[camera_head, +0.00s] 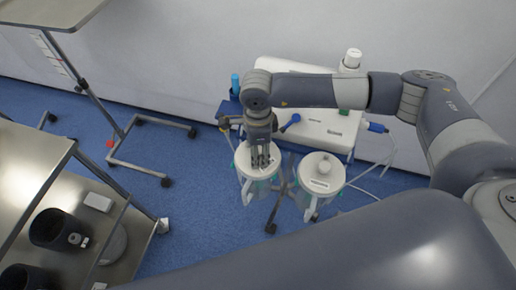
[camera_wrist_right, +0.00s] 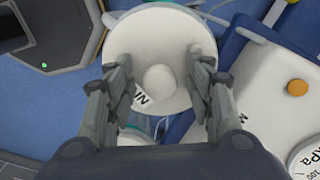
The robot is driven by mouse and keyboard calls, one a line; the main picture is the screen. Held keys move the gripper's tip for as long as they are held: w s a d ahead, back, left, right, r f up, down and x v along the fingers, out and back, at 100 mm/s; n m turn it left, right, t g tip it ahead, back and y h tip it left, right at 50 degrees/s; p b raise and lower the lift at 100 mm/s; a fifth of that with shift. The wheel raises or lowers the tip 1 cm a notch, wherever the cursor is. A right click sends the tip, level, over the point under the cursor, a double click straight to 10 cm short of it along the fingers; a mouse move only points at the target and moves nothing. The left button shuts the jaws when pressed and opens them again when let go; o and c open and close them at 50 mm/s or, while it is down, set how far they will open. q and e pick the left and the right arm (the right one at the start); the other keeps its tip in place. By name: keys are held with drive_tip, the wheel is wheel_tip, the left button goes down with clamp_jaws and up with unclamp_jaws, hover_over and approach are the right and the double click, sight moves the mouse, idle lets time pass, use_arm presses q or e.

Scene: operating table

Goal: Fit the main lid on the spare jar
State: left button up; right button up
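A white round lid (camera_head: 243,158) with a central knob sits on the left clear jar (camera_head: 248,190). In the right wrist view the same lid (camera_wrist_right: 135,42) shows its knob and a partly hidden label ending in "IN". My right gripper (camera_head: 262,162) is over this lid, pointing down. In the right wrist view its fingers (camera_wrist_right: 162,78) are apart, one on each side of the knob, with visible gaps. A second jar (camera_head: 309,200) stands to the right with a white knobbed, labelled top (camera_head: 322,172); its label is too small to read. My left gripper is not in view.
A white suction unit (camera_head: 320,128) with tubes and a blue connector stands behind the jars. A metal trolley (camera_head: 60,205) with dark cylindrical containers (camera_head: 52,230) is at the left. Blue floor (camera_head: 200,200) lies between the trolley and the jars.

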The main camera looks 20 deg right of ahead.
drive_tip(key=shift+r, duration=0.1)
wheel_tip(320, 180, up, 8)
drive_tip(key=shift+f, duration=0.1)
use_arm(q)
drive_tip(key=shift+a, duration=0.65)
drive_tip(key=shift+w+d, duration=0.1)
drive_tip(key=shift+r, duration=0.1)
